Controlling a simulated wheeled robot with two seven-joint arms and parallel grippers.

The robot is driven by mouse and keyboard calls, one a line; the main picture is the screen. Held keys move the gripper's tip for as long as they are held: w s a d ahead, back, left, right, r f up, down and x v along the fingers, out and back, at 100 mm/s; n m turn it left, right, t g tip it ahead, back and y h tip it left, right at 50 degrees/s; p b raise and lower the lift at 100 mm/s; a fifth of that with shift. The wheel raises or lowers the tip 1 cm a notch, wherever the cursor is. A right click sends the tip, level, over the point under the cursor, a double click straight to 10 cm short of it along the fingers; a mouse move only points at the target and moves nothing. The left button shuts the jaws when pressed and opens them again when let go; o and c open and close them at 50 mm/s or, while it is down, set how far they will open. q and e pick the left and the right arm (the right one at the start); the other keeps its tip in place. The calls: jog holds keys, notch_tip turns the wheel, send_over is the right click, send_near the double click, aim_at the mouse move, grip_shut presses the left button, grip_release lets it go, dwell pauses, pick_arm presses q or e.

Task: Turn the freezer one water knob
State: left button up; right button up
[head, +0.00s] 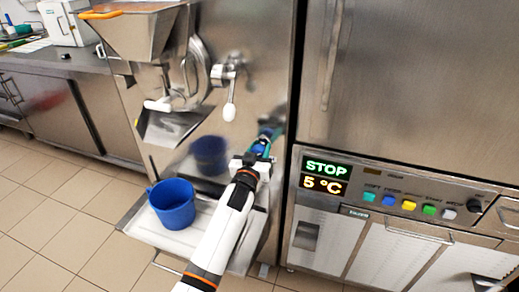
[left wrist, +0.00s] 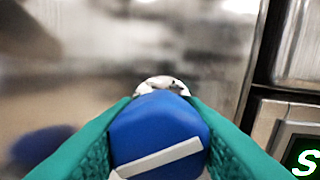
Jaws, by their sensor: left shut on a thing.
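The water knob (left wrist: 158,135) is blue with a white bar across its face, and it fills the middle of the left wrist view. It sits on a pale round fitting on the steel front of freezer one (head: 262,60). My left gripper (head: 262,148) has its green fingers on either side of the knob, shut on it. In the head view the knob is small and mostly hidden by the fingers. My right gripper does not show clearly in either view.
A blue jug (head: 173,204) stands on the freezer's tray (head: 150,238), below the steel spout (head: 170,127). A white-handled lever (head: 229,110) is above my left gripper. A control panel with a STOP 5 °C display (head: 326,178) is to the right.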

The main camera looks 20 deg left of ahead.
pick_arm(q)
jog(key=m, duration=0.6)
jog(key=shift+f+m+h, duration=0.1)
jog(key=shift+m+h, duration=0.3)
dwell(0.3)
jog(key=o, duration=1)
jog(key=s, duration=1.2)
jog(key=shift+a+f+p, duration=0.1)
jog(key=shift+f+p, duration=0.2)
